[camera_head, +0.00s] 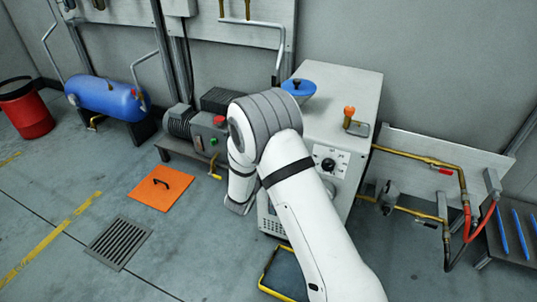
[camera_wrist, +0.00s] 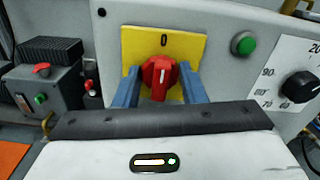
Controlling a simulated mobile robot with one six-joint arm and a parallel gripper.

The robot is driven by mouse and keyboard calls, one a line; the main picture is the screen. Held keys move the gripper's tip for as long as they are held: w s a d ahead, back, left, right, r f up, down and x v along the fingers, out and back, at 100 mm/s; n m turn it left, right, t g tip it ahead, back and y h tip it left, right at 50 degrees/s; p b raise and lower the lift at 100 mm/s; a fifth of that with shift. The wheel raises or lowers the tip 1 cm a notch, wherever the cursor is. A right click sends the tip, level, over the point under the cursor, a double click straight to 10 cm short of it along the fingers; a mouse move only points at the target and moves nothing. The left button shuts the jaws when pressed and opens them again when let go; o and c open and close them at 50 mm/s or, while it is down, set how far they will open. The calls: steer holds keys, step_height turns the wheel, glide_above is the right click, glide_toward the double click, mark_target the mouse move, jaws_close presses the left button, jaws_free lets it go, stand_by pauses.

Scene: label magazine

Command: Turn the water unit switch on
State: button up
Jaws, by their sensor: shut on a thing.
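The red rotary switch (camera_wrist: 157,72) sits on a yellow plate (camera_wrist: 192,46) on the front of the white water unit (camera_head: 340,100). A "0" is printed above the knob, and the knob's white mark points up towards it. My gripper (camera_wrist: 160,84) is shut on the red knob, with one blue finger on each side. In the camera_head view, my arm hides the switch and most of the gripper.
A green button (camera_wrist: 243,43) and a black dial (camera_wrist: 299,87) lie right of the switch. A grey motor box with a red button (camera_head: 219,120) stands left of the unit. An orange floor plate (camera_head: 160,188) and a drain grate (camera_head: 118,242) lie on the floor.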

steer(key=shift+f, duration=0.15)
steer(key=m+b, duration=0.6)
steer(key=shift+f+b, duration=0.15)
steer(key=shift+b, duration=0.15)
steer(key=m+b, duration=0.5)
steer(key=b, duration=0.2)
steer(key=shift+s+d+f, duration=0.1)
steer(key=shift+f, duration=0.05)
steer(key=m+b, duration=0.3)
steer(key=shift+m+b, duration=0.4)
steer(key=shift+r+m+b, duration=0.25)
steer(key=shift+m+b, duration=0.05)
steer(key=shift+m, duration=1.2)
steer(key=o, duration=1)
steer(key=shift+s, duration=0.1)
